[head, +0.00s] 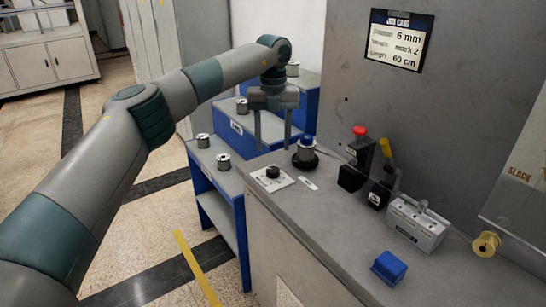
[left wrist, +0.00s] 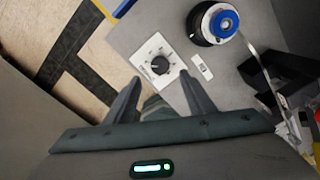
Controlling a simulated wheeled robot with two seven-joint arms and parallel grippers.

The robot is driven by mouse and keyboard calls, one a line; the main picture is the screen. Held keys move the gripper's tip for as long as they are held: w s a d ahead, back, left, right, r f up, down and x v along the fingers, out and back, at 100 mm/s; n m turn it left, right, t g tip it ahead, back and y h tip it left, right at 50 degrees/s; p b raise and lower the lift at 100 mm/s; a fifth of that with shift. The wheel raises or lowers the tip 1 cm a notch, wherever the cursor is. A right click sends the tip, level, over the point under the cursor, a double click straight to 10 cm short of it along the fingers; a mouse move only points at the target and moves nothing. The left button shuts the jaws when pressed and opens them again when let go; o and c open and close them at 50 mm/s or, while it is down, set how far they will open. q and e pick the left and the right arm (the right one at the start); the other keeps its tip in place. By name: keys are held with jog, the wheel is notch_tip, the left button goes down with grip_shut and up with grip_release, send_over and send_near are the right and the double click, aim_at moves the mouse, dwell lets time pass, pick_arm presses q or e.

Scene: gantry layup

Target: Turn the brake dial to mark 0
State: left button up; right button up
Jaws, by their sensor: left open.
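The brake dial is a black knob (head: 272,172) on a white marked plate (head: 258,181) at the left end of the grey bench top. It also shows in the left wrist view as a black knob (left wrist: 160,65) on its white scale plate (left wrist: 150,53). The marks are too small to read. My left gripper (head: 273,146) is open and empty, pointing down above the bench near the dial. In the left wrist view its two fingers (left wrist: 162,88) are spread, with the knob ahead of them, apart from both. My right gripper is not in view.
A spool with a blue top (head: 307,150) stands on a black base just right of the dial. A red-button box (head: 356,160), a yellow-handled lever (head: 385,150), a grey block (head: 416,222) and a blue block (head: 389,268) are further right. Blue steps (head: 213,150) hold several spools.

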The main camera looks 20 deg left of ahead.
pick_arm(q)
notch_tip(320, 180, up, 9)
jog(key=shift+f, duration=0.2)
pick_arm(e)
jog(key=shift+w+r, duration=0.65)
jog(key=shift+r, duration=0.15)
pick_arm(q)
jog(key=shift+f, duration=0.1)
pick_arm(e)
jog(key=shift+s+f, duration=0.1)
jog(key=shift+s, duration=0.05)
